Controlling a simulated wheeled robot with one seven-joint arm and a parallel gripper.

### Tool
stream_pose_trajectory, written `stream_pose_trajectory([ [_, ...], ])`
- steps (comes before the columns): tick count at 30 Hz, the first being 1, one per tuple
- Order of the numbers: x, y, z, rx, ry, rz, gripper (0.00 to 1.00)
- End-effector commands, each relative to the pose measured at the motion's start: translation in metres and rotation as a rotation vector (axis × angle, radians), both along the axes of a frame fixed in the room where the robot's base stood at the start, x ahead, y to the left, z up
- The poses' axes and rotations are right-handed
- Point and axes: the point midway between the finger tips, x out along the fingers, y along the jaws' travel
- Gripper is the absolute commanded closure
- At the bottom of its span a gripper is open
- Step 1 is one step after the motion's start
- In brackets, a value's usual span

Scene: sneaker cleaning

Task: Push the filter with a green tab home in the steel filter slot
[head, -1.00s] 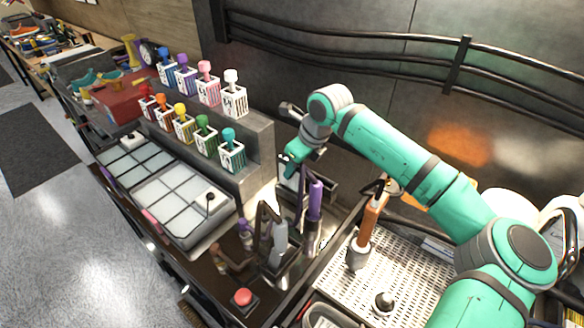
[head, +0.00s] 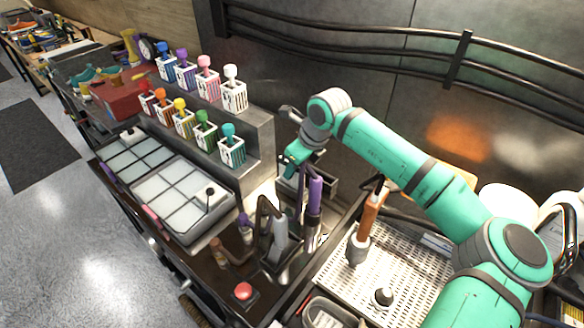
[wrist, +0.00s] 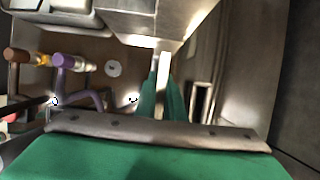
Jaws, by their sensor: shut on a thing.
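My gripper (head: 292,158) is low behind the tall purple-handled tool, beside the grey block. In the wrist view its two green fingers (wrist: 163,98) are close together on a narrow pale upright piece (wrist: 163,72), which looks like the filter. I cannot make out its green tab against the green fingers. A steel box (head: 322,186) lies just below and to the right of my gripper in the head view. In the wrist view a dark narrow opening with a pale edge (wrist: 202,100) is right of the fingers; I cannot tell whether it is the filter slot. How deep the filter sits is hidden.
The purple-handled tool (head: 315,195) and a dark stand (head: 270,232) are close in front of my gripper. Several coloured caddies (head: 232,150) line the stepped block at left. A perforated tray (head: 410,275) lies at right. The back wall is close behind.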

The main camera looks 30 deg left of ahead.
Motion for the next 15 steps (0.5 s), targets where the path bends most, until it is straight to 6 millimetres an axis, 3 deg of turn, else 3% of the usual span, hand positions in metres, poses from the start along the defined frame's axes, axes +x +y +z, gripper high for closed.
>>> stream_pose_trajectory([
  [15, 0.0, 0.0, -0.011, -0.001, 0.001, 0.0, 1.0],
])
